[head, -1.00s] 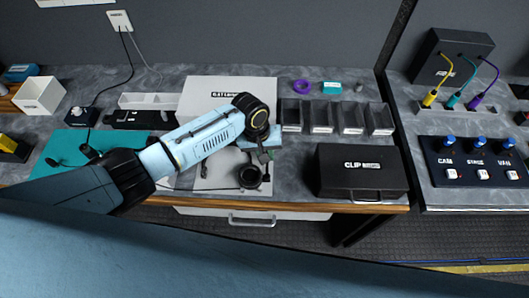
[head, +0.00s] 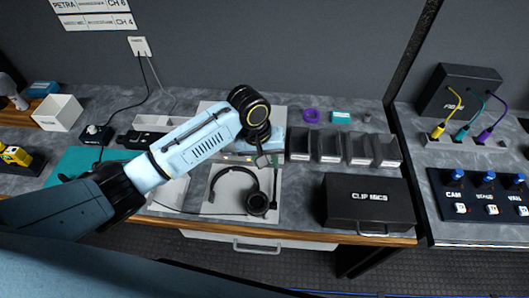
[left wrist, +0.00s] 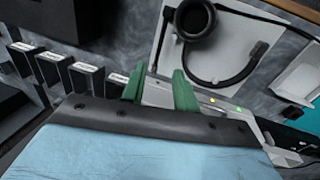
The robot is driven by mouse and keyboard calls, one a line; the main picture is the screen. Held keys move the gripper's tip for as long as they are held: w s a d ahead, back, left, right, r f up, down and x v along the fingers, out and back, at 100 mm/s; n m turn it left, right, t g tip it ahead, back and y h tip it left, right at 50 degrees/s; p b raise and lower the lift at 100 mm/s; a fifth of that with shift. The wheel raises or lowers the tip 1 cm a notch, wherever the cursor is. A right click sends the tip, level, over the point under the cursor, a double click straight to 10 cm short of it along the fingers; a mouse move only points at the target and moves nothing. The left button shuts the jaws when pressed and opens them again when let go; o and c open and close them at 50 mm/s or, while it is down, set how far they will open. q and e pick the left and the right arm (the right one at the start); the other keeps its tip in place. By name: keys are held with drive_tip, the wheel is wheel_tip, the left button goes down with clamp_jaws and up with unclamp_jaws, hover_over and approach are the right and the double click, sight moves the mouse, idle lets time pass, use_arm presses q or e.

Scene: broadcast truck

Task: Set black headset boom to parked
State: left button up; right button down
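The black headset (head: 258,203) lies on a white sheet (head: 279,215) on the workbench. Its headband arcs to the left, and its thin boom stands out from the earcup on the right side. In the left wrist view the earcup (left wrist: 195,20) and the boom (left wrist: 240,72) with its mic tip lie beyond the fingers. My left gripper (head: 264,160) is above the bench, just behind the headset. Its two green fingers (left wrist: 160,85) are apart with nothing seen between them. My right gripper is not in view.
Open black bins (head: 345,148) stand right of the gripper, with a black CLIP MICS case (head: 368,204) in front of them. A button panel (head: 485,193) is far right.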

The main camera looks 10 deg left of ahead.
use_arm(q)
drive_tip(key=shift+a+r, duration=0.15)
drive_tip(key=shift+r, duration=0.55)
drive_tip(key=shift+a+r, duration=0.15)
drive_tip(key=shift+r, duration=0.55)
drive_tip(key=shift+s+f, duration=0.1)
